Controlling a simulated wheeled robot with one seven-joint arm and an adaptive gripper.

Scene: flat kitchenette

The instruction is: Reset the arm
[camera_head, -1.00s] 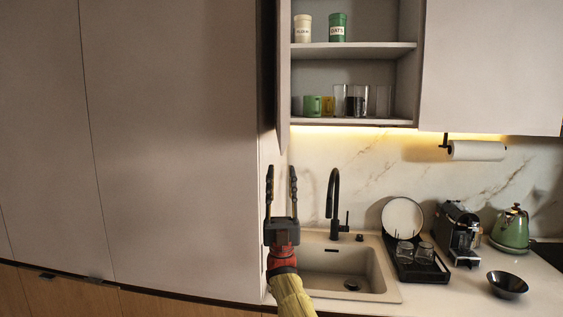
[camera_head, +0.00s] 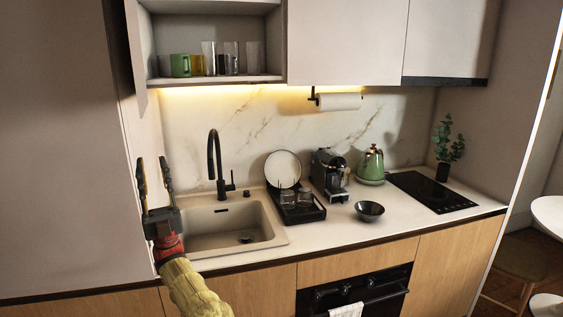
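My gripper (camera_head: 153,176) is at the left of the head view, in front of the left end of the sink (camera_head: 270,236). Its two dark fingers point up and stand apart, with nothing between them. Below it my arm runs down to the bottom edge of the picture. The gripper is close to the tall cabinet side on the left in the picture; I cannot tell the gap between them.
A black faucet (camera_head: 214,160) stands behind the sink. A dish rack (camera_head: 318,213), coffee machine (camera_head: 328,172), green kettle (camera_head: 371,163), black bowl (camera_head: 369,211) and cooktop (camera_head: 431,191) line the counter. An open upper cabinet (camera_head: 140,50) holds cups and glasses.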

